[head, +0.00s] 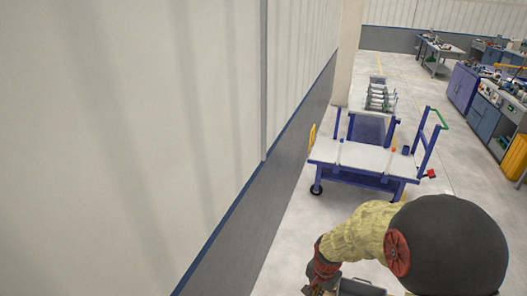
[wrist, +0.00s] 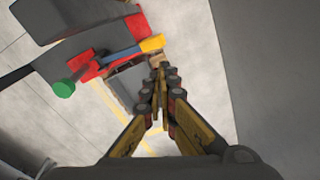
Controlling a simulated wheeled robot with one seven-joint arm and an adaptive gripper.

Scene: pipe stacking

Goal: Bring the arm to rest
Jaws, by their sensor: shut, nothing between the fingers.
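My gripper (wrist: 160,78) shows in the wrist view with its two yellow and dark fingers brought together at the tips. It is shut and nothing shows between the fingers. In the head view part of my arm (head: 365,235), in a yellowish cover with a large dark round joint, fills the lower right. The gripper end there is low in the picture, at the bottom edge, and its fingers are not clear.
A blue cart with a white top (head: 360,158) stands ahead, with a rack of pipes (head: 380,98) behind it. A pale wall (head: 130,130) runs along the left. Workbenches (head: 490,100) stand at the right. Open floor (head: 465,175) lies right of the cart.

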